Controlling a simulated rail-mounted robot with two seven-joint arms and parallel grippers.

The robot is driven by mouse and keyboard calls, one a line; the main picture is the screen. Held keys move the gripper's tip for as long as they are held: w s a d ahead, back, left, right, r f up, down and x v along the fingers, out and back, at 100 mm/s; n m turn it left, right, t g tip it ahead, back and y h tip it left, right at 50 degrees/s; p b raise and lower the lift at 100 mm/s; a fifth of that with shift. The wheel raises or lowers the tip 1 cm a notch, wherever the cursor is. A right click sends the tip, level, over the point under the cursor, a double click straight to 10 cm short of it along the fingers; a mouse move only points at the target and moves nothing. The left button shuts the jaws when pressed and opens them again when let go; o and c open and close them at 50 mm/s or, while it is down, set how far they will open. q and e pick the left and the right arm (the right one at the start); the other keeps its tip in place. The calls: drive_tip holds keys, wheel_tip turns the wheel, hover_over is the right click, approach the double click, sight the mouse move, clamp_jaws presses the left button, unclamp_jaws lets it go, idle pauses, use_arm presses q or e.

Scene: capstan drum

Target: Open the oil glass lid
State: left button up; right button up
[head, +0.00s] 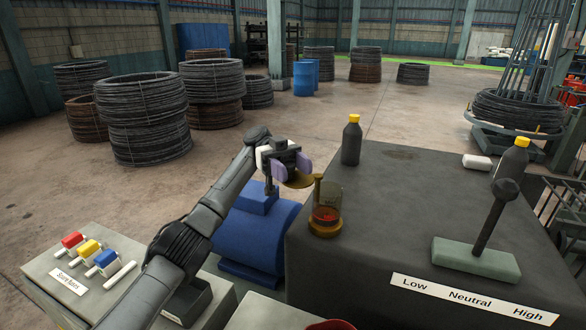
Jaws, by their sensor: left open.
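The oil glass (327,200) is a clear cup with red oil in it, standing on a brass base at the left edge of the dark housing. A brass post rises at its upper left rim. The brass lid (299,181) is a flat disc left of this post, off to the side of the glass, so the glass top looks uncovered. My left gripper (290,165) has purple fingers spread apart, just above and behind the lid. Whether a finger touches the lid cannot be told. My right gripper is not in view.
The dark housing (400,195) carries a black yellow-capped bottle (352,142), another bottle (512,160) and a lever (490,225) above a Low/Neutral/High label. A blue motor (255,235) sits below my left gripper. A switch panel (60,262) is at the lower left.

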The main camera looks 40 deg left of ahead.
sight(293, 181)
use_arm(q)
drive_tip(key=shift+r, duration=0.1)
drive_tip(key=shift+r, duration=0.35)
wheel_tip(293, 181, up, 3)
drive_tip(key=shift+f, duration=0.1)
drive_tip(key=d+r, duration=0.2)
drive_tip(key=d, duration=0.1)
drive_tip(key=shift+w, duration=0.1)
drive_tip(key=d+r, duration=0.5)
drive_tip(key=d, duration=0.3)
drive_tip(key=shift+w+d+r, duration=0.2)
drive_tip(key=shift+w+d, duration=0.15)
drive_tip(key=shift+w, duration=0.05)
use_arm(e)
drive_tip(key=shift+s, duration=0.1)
use_arm(q)
drive_tip(key=shift+c, duration=0.2)
